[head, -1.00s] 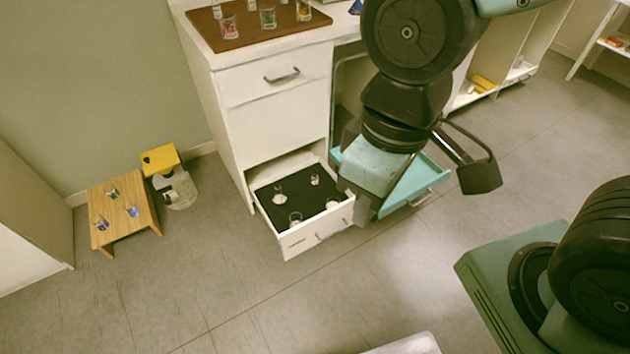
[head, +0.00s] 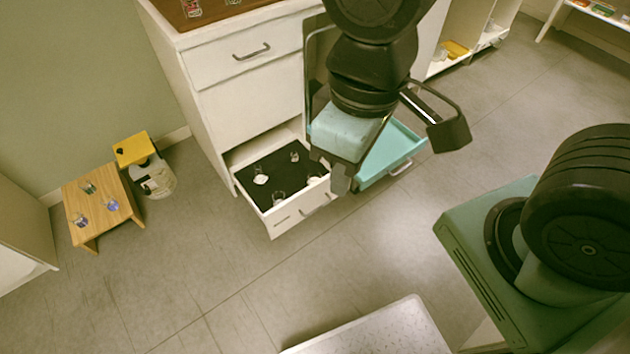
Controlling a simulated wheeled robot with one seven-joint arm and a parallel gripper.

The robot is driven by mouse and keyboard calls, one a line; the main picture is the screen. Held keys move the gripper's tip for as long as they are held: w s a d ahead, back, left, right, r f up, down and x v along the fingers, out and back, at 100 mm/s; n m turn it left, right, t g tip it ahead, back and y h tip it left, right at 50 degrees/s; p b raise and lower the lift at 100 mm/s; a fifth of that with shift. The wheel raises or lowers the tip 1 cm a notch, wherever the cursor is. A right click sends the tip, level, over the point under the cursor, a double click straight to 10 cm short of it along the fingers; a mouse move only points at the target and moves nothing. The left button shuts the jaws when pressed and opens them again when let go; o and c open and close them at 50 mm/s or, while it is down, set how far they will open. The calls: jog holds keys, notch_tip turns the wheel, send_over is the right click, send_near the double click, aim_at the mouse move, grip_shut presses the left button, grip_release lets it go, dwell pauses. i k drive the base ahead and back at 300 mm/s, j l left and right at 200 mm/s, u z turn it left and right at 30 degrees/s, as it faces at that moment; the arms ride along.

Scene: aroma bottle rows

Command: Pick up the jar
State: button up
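Several small clear glass jars stand in the open white drawer (head: 283,222). One jar (head: 260,175) is at its left, one (head: 294,157) at the back, one (head: 279,198) near the front, and one (head: 314,179) at the right beside my gripper. Several more jars stand on the low wooden table (head: 125,196), among them one with blue content (head: 111,204). I cannot tell which jar the task means. My gripper (head: 340,185) points down at the drawer's right front corner. Its fingers are small and partly hidden, so I cannot tell their opening or any contact.
A teal drawer (head: 405,160) stands open just right of my gripper. The white cabinet (head: 250,110) rises behind the white drawer. A pale surface (head: 370,330) is at the bottom edge. The floor in front is clear.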

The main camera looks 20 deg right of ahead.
aim_at(313, 175)
jog(key=i+j+z, duration=0.15)
jog(key=i+j, duration=1)
jog(key=i, duration=0.05)
